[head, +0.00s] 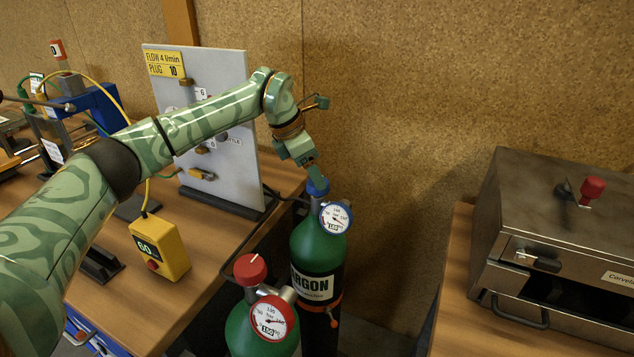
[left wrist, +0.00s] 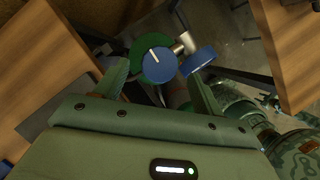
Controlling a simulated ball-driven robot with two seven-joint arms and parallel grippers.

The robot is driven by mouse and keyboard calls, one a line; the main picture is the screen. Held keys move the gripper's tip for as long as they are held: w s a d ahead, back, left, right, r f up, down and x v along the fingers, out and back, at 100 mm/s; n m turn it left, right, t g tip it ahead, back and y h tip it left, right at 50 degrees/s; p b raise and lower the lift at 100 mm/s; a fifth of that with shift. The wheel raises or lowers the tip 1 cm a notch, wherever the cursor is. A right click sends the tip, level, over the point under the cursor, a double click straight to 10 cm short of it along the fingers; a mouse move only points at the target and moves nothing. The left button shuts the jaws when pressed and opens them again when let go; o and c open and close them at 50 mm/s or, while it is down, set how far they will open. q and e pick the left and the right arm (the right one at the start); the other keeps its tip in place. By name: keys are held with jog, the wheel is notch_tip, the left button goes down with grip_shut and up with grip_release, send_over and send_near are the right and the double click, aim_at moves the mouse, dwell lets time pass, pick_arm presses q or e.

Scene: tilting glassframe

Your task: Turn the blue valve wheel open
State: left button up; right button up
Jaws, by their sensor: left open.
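The blue valve wheel (head: 318,187) sits on top of the green argon cylinder (head: 312,242), above a blue-rimmed gauge (head: 335,218). In the left wrist view the wheel (left wrist: 158,66) is a round blue cap with a white mark line. My left gripper (head: 312,176) is right at the wheel from above and partly hides it in the head view. In the left wrist view its two fingers (left wrist: 157,76) are open, one to each side of the wheel, with gaps that look clear. I cannot tell whether a finger touches it. My right gripper is not in view.
A second green cylinder with a red wheel (head: 250,269) and red-rimmed gauge (head: 270,319) stands in front. A white panel (head: 228,160) and a yellow box (head: 160,247) are on the left bench. A metal oven-like box (head: 560,225) stands on the right bench.

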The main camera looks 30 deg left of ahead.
pick_arm(q)
jog(key=shift+x, duration=1.25)
jog(key=shift+w+f+b, duration=0.1)
jog(key=shift+f+b, duration=0.1)
jog(key=shift+b, duration=0.1)
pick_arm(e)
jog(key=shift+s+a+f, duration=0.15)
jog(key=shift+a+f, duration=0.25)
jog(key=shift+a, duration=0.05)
